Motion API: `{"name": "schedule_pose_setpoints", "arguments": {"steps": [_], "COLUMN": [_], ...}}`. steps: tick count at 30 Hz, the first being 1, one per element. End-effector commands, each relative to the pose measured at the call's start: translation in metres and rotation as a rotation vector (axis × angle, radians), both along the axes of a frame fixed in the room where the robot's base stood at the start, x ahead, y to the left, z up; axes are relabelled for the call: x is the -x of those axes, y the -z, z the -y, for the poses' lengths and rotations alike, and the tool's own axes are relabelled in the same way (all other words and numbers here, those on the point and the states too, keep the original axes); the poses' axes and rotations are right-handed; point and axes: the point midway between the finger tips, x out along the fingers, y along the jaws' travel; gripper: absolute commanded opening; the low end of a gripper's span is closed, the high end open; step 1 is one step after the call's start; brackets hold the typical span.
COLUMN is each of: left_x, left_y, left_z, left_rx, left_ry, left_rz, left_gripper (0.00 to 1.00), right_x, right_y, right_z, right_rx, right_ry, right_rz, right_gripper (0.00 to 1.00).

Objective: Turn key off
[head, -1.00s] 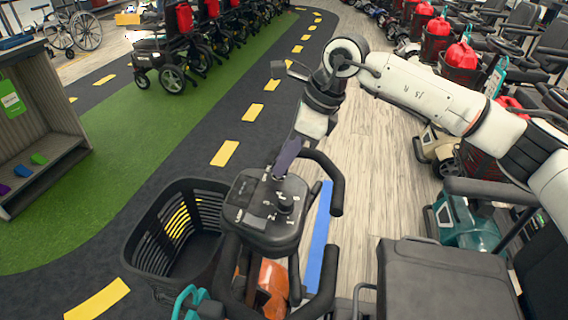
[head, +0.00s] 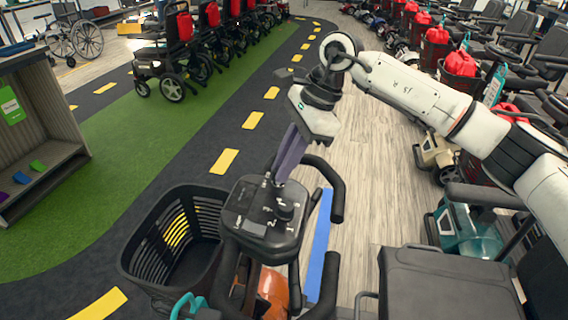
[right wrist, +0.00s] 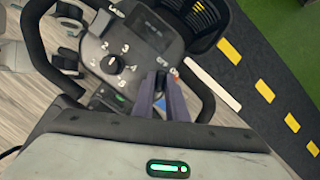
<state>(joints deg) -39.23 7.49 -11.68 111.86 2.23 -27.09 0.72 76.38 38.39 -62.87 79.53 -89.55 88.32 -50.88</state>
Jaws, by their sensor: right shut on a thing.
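The scooter's control console (head: 262,222) is a dark panel with a round dial (head: 286,211) and white markings, between black looped handlebars. It also shows in the right wrist view (right wrist: 122,48). My right gripper (head: 277,181) reaches down to the console's far edge. I cannot make out the key's angle. My left gripper is not in view.
A black basket (head: 180,245) is on the scooter's front, left of the console. Other scooters line the right side, and wheelchairs (head: 172,75) stand at the back left. The wooden floor (head: 375,175) beyond is clear.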

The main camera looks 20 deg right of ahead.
Motion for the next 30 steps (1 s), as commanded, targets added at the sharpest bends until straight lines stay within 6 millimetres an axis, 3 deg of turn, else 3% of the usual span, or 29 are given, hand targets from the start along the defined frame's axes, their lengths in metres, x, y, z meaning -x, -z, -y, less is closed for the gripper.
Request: {"name": "schedule_pose_setpoints", "arguments": {"steps": [8,9,12,23,30], "left_x": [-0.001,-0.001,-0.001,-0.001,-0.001], "left_y": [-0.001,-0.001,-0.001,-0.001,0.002], "left_z": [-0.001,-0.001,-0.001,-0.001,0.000], "left_rx": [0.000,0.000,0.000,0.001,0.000], "left_ry": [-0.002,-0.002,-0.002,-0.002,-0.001], "left_rz": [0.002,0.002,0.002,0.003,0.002], "left_gripper": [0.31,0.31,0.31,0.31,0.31], "right_x": [0.000,0.000,0.000,0.000,0.003], "right_y": [-0.002,-0.002,-0.001,-0.005,-0.042], "right_z": [0.000,0.000,0.000,0.002,0.017], "right_rx": [0.000,0.000,0.000,0.000,-0.001], "right_ry": [-0.004,-0.003,-0.003,-0.001,0.000], "right_rz": [0.004,0.005,0.003,0.003,0.006], "right_gripper": [0.00,0.16,0.31,0.31,0.31]}}
